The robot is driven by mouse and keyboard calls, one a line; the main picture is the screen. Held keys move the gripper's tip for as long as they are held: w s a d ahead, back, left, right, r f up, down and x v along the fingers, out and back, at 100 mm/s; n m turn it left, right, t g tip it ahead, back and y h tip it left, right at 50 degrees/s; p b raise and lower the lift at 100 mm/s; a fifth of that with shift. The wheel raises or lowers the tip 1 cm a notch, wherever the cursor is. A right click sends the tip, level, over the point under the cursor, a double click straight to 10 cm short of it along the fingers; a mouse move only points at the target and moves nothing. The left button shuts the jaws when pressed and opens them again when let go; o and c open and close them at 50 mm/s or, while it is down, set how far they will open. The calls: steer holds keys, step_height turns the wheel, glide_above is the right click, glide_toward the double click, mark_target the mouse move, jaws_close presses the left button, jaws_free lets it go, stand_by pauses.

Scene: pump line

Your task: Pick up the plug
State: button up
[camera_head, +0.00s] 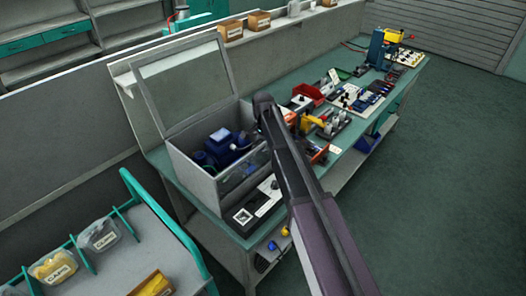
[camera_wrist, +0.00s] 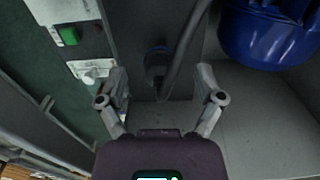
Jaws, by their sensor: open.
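In the wrist view, a dark, round plug-like part with a blue rim (camera_wrist: 157,56) sits beside a grey upright panel, partly in shadow. I cannot tell for sure that it is the plug. A thick dark cable (camera_wrist: 186,50) curves down from the top, just right of it. My gripper (camera_wrist: 162,90) is open, with one finger on each side of the part and cable and nothing visibly gripped. In the head view my arm hides part of the bench, and I cannot make out the gripper or the plug there.
A grey box with an open clear lid (camera_head: 190,82) holds a blue pump (camera_head: 222,143), whose blue body (camera_wrist: 270,35) is close at right in the wrist view. A green button (camera_wrist: 69,36) is outside the wall. Tools crowd the bench farther right.

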steer(key=shift+f+b, duration=0.7)
steer(key=shift+f, duration=0.3)
jaws_close()
